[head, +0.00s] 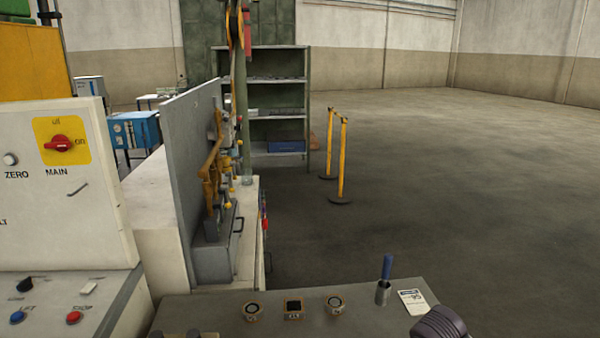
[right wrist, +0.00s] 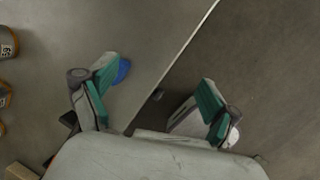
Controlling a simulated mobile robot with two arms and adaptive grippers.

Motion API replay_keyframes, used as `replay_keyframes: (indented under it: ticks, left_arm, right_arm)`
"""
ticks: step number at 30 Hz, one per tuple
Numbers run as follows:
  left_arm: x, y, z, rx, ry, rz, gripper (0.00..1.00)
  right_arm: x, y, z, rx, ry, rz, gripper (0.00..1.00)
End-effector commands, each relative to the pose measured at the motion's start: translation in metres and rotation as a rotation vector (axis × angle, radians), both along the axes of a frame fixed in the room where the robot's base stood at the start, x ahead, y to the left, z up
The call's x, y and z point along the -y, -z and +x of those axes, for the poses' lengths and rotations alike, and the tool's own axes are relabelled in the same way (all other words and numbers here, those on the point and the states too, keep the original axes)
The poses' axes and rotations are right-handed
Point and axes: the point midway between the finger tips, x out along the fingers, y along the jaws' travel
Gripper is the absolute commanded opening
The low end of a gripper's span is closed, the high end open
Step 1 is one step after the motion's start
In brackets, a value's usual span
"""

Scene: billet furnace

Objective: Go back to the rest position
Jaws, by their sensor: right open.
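My right gripper (right wrist: 155,95) shows in the right wrist view with its two teal-padded fingers spread apart and nothing between them. It is over the edge of a grey tabletop, with the darker floor on the right. A blue rounded thing (right wrist: 124,70) shows partly behind the left finger; I cannot tell how far below it lies. In the head view a dark ribbed part of my right arm shows at the bottom right corner, beside the grey tabletop (head: 215,312). My left gripper is in neither view.
A white control cabinet (head: 55,190) stands left. Yellow posts (head: 343,160) stand on the floor (head: 450,190), open to the right.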

Motion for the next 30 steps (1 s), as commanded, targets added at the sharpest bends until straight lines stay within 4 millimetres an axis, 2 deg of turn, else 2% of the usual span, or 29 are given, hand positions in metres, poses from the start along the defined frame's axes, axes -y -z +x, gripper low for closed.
replay_keyframes:
  ticks: [1,6,10,12,18,29,30]
  left_arm:
    - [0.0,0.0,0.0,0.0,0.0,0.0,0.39]
    - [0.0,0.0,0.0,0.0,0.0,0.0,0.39]
    - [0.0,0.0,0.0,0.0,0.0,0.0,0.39]
    - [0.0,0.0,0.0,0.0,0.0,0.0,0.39]
    - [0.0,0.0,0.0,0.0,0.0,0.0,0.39]
    - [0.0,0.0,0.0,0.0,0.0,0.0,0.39]
    - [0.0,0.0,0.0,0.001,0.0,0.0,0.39]
  right_arm:
    - [-0.023,0.017,-0.022,0.008,0.07,0.069,0.89]
    - [-0.074,0.045,-0.09,0.05,0.432,0.297,0.89]
    - [-0.091,0.052,-0.14,0.067,0.762,0.446,0.89]
    - [-0.093,0.052,-0.16,0.076,0.913,0.499,0.89]
    - [-0.089,0.049,-0.203,0.094,1.244,0.584,0.89]
    - [-0.068,0.038,-0.261,0.152,1.701,0.641,0.89]
    - [-0.068,0.048,-0.257,0.15,1.699,0.638,0.89]
